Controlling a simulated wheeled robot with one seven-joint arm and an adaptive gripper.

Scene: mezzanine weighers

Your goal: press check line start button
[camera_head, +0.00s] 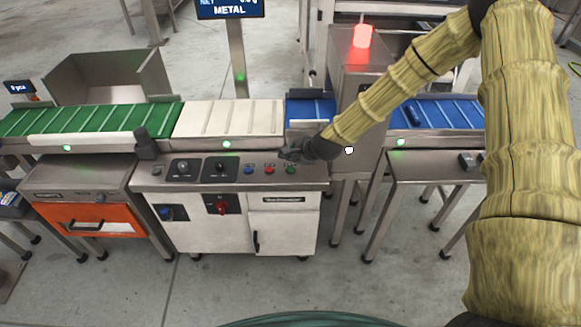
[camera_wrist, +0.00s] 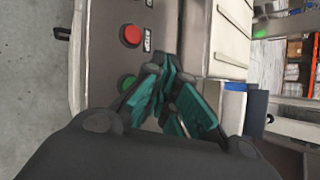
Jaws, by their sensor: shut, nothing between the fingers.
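The check line's control panel (camera_head: 225,177) carries a row of small buttons: blue (camera_head: 248,170), red (camera_head: 269,169) and green (camera_head: 290,169). The green button's label cannot be read in either view. In the wrist view, the red button (camera_wrist: 131,35) is in full sight and the green button (camera_wrist: 126,82) is partly covered by a finger. My gripper (camera_head: 287,154) is shut and empty, just behind and above the green button in the head view. In the wrist view its fingertips (camera_wrist: 164,62) lie close to the right of the green button. I cannot tell whether they touch the panel.
A conveyor with green (camera_head: 90,120), white (camera_head: 232,117) and blue (camera_head: 445,113) belt sections runs behind the panel. A metal detector post with a lit red lamp (camera_head: 362,36) stands right of my gripper.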

